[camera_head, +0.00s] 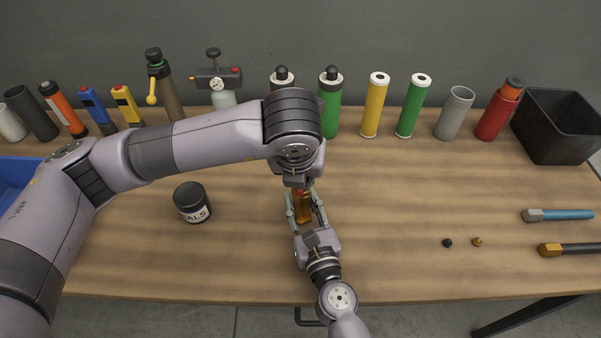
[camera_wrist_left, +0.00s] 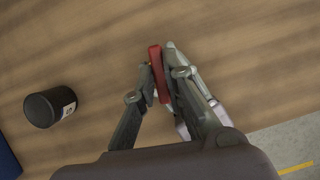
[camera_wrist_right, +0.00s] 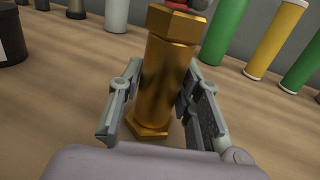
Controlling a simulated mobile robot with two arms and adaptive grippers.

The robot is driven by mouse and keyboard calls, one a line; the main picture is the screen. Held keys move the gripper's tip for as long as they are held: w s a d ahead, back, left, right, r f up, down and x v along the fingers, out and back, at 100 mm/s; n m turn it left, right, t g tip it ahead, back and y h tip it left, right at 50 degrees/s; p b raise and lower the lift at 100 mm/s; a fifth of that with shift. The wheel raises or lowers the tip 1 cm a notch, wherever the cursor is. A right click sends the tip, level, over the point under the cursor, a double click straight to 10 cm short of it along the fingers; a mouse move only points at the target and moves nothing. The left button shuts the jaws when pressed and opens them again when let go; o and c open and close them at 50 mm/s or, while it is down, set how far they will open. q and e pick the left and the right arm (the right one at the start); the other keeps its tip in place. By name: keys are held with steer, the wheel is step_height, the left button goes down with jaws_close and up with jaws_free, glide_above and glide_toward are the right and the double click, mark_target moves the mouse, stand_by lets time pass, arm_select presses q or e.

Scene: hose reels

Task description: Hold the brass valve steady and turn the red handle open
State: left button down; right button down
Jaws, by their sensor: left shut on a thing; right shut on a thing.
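The brass valve (camera_wrist_right: 165,80) stands upright on the wooden table in the right wrist view, and a small part of it (camera_head: 304,208) shows in the head view. My right gripper (camera_wrist_right: 158,90) is shut on the valve's body, one finger on each side. The red handle (camera_wrist_left: 158,72) is between the fingers of my left gripper (camera_wrist_left: 164,75), which is shut on it from above. In the head view my left arm and wrist hide most of the handle and the valve's top. My right gripper (camera_head: 306,208) comes from the table's front side.
A black jar (camera_head: 192,202) stands left of the valve. A row of bottles, tubes and tools lines the back, with a black bin (camera_head: 558,125) at right. Two small caps (camera_head: 462,242) and two handled tools (camera_head: 560,215) lie at right. A blue tray (camera_head: 15,185) is at left.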

arm_select(q)
steer(key=shift+n+y, duration=0.3)
steer(key=shift+n, duration=0.4)
steer(key=c, duration=1.6)
jaws_free()
steer(key=shift+c, duration=0.2)
steer(key=v, duration=1.2)
